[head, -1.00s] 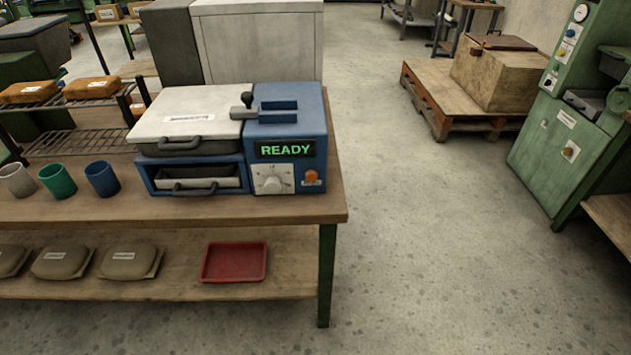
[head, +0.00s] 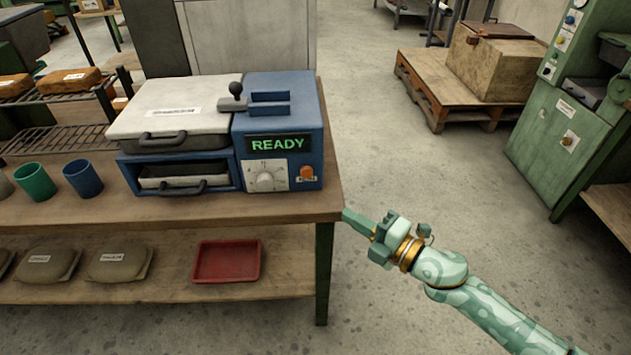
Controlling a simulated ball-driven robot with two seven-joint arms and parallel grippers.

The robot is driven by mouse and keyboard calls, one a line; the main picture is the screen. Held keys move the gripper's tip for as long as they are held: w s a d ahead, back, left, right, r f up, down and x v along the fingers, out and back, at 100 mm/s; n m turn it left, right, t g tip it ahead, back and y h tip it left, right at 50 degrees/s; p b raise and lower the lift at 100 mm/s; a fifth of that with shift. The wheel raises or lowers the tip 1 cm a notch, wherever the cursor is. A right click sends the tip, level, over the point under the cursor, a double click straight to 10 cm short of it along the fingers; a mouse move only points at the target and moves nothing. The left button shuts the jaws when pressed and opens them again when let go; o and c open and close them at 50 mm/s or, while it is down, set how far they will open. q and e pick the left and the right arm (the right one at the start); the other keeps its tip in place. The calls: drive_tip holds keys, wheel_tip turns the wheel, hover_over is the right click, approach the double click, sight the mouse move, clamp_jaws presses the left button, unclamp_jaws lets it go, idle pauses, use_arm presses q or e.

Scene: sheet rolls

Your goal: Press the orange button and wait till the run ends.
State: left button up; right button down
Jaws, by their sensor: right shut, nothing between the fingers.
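The orange button (head: 307,173) is on the front face of a blue machine (head: 225,126), at the lower right. The machine's display (head: 281,144) reads READY in green. A dial (head: 266,176) sits left of the button. The machine's pale lid (head: 172,108) is down. My right gripper (head: 347,214) is shut and empty. It appears by the table's right front corner, below and to the right of the button, apart from it. My left gripper is not in view.
The machine stands on a wooden table (head: 190,211). A blue cup (head: 83,179) and a green cup (head: 35,182) stand at the left. A red tray (head: 227,261) and tan packs (head: 119,262) lie on the lower shelf. The floor to the right is clear up to a pallet (head: 430,88).

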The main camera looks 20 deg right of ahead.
approach(302, 175)
drive_tip(key=w+a, duration=0.1)
drive_tip(key=a, duration=0.3)
drive_tip(key=w, duration=0.1)
drive_tip(key=w+d+b, duration=0.1)
drive_tip(key=w, duration=0.1)
drive_tip(key=shift+w, duration=0.2)
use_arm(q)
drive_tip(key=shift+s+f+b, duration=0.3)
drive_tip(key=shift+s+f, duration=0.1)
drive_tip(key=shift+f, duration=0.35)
use_arm(e)
drive_tip(key=shift+w+r, duration=0.1)
drive_tip(key=shift+w, duration=0.25)
drive_tip(key=shift+d, duration=0.1)
